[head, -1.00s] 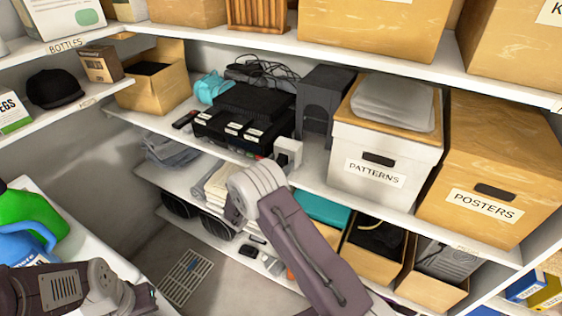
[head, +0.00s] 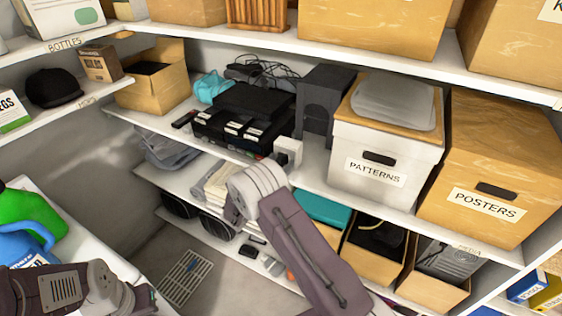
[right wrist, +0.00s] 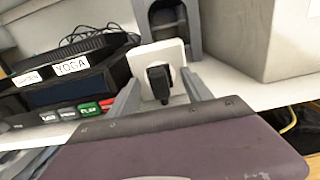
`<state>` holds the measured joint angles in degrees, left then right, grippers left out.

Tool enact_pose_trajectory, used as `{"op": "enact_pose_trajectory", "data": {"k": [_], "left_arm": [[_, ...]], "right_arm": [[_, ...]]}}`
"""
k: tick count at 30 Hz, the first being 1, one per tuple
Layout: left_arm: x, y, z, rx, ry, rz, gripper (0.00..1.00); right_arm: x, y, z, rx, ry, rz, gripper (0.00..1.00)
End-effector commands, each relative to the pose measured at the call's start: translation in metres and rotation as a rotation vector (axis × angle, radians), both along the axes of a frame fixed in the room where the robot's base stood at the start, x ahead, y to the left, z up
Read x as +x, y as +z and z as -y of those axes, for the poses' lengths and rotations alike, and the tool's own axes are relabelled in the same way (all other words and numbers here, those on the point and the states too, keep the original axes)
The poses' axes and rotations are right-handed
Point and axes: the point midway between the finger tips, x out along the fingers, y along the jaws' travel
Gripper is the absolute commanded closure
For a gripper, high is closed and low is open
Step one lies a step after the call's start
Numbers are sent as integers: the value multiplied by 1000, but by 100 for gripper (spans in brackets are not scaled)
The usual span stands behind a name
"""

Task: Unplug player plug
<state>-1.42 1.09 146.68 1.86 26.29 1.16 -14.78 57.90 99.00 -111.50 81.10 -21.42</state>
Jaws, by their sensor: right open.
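The black plug (right wrist: 158,82) sits in the front of a white socket block (right wrist: 155,55) in the right wrist view. The block also shows in the head view (head: 290,150) at the shelf's front edge. My right gripper (right wrist: 163,78) is open, with one grey finger on each side of the plug; I cannot tell whether they touch it. In the head view my right wrist hides the plug. The black player (head: 232,130) stands left of the block with labelled cases on its front. My left arm is low at the left; its fingers are not clear.
A grey housing (head: 325,100) stands behind the block. The white PATTERNS box (head: 375,190) and the POSTERS box (head: 480,207) stand to the right. Loose black cables (head: 262,72) lie behind the player. The shelf above limits height.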

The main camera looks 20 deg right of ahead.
Motion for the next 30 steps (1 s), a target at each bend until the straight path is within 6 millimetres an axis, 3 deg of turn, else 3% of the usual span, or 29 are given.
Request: {"op": "enact_pose_trajectory", "data": {"k": [3, 9, 30], "left_arm": [[0, 0, 0, 0, 0, 0, 100], [0, 0, 0, 0, 0, 0, 100], [0, 2, 0, 0, 0, 0, 100]], "right_arm": [[0, 0, 0, 0, 0, 0, 45], [0, 0, 0, 0, 0, 0, 100], [-12, 1, -16, 0, 0, 0, 100]]}}
